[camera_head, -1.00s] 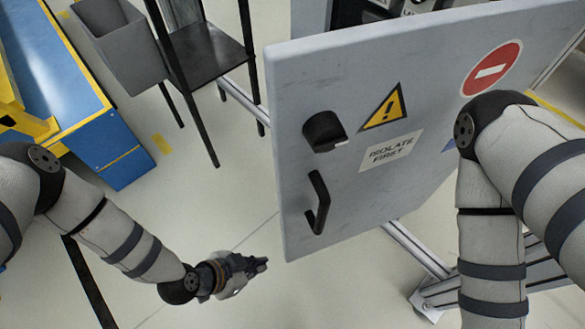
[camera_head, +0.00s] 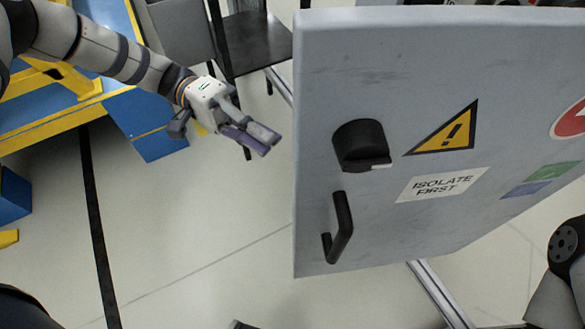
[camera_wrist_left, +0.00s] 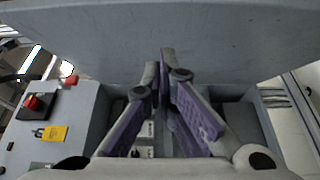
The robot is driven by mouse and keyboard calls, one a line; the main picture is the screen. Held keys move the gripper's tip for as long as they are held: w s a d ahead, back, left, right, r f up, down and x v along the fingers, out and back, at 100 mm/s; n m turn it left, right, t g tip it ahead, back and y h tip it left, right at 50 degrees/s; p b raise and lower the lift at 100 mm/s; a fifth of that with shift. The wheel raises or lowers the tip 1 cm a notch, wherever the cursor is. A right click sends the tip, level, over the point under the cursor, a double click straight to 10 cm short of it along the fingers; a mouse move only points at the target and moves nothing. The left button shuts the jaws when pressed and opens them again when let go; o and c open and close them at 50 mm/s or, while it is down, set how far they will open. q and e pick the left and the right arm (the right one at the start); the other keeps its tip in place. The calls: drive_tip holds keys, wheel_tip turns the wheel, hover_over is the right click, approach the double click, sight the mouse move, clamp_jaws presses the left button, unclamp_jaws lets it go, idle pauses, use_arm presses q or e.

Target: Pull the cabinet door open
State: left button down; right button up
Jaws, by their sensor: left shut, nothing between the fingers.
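The grey cabinet door (camera_head: 400,215) fills the right of the head view, standing out at an angle with its left edge free. My left gripper (camera_head: 264,140) is shut and empty, left of the door's free edge and apart from the handle. In the left wrist view its purple-padded fingers (camera_wrist_left: 160,68) come together below a broad grey panel (camera_wrist_left: 240,40), which looks like the door. My right gripper is not in view; part of my right arm shows at the right edge.
A grey bin (camera_head: 182,32) and a black stand (camera_head: 258,42) are behind my left gripper. A blue and yellow bench (camera_head: 140,115) is at the left. A grey box with a red switch (camera_wrist_left: 35,103) shows in the left wrist view.

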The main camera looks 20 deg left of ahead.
sight(294, 212)
use_arm(q)
drive_tip(key=s+d+p, duration=0.2)
drive_tip(key=s+d, duration=0.2)
drive_tip(key=d, duration=0.3)
drive_tip(key=shift+s, duration=0.4)
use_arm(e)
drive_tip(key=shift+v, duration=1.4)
use_arm(q)
drive_tip(key=shift+d, duration=0.1)
drive_tip(key=shift+n+t+h, duration=0.3)
drive_tip(key=shift+n+t, duration=0.4)
drive_tip(key=shift+t, duration=0.2)
drive_tip(key=s+d, duration=0.1)
drive_tip(key=s+p, duration=0.1)
drive_tip(key=s, duration=0.1)
drive_tip(key=s+d+p, duration=0.1)
drive_tip(key=shift+s+d+r, duration=0.15)
drive_tip(key=shift+s+d, duration=0.15)
drive_tip(key=s+d, duration=0.4)
drive_tip(key=s, duration=0.1)
drive_tip(key=shift+s+f+t, duration=0.2)
drive_tip(key=shift+s+t, duration=0.1)
drive_tip(key=shift+t, duration=0.1)
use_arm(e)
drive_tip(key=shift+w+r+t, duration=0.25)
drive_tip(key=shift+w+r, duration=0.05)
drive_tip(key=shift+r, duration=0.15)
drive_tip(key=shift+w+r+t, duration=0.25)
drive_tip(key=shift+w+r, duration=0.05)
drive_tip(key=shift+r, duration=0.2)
